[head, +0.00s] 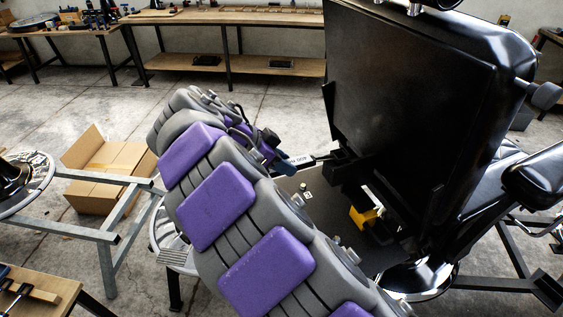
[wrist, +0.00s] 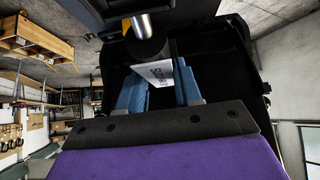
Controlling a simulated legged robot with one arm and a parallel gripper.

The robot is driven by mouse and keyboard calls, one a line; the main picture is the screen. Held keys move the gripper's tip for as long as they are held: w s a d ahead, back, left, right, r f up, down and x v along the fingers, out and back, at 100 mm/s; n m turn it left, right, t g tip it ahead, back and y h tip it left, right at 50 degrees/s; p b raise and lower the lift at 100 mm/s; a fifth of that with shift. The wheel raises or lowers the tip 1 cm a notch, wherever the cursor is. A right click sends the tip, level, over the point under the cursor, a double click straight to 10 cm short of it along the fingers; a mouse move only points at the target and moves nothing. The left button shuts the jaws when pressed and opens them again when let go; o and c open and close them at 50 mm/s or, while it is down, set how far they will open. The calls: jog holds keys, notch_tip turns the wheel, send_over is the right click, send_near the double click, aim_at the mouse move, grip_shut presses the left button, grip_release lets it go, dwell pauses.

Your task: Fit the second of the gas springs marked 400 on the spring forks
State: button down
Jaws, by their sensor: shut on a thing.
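My gripper (wrist: 160,88) has blue fingers closed on either side of a gas spring (wrist: 150,48). The spring has a dark body, a bright metal rod and a white label, whose print is turned and too small to read surely. In the head view my gripper (head: 284,163) is at the chair's left side, and the spring (head: 318,157) points right toward a black bracket (head: 343,165) under the tilted black chair part (head: 410,110). I cannot make out the spring forks, or whether the spring touches one.
My purple and grey arm hides much of the foreground. A yellow part (head: 363,217) sits low in the chair frame. An open cardboard box (head: 95,170) and a grey metal stand (head: 100,230) are to the left. Workbenches (head: 230,65) line the back wall; floor between is clear.

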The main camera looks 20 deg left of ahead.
jog(key=shift+f+b, duration=0.5)
jog(key=shift+f, duration=0.2)
jog(key=c, duration=0.7)
grip_release()
jog(key=shift+a, duration=0.1)
jog(key=shift+p+v, duration=4.8)
jog(key=shift+v, duration=3.8)
jog(key=shift+a+f, duration=0.1)
jog(key=shift+f, duration=0.05)
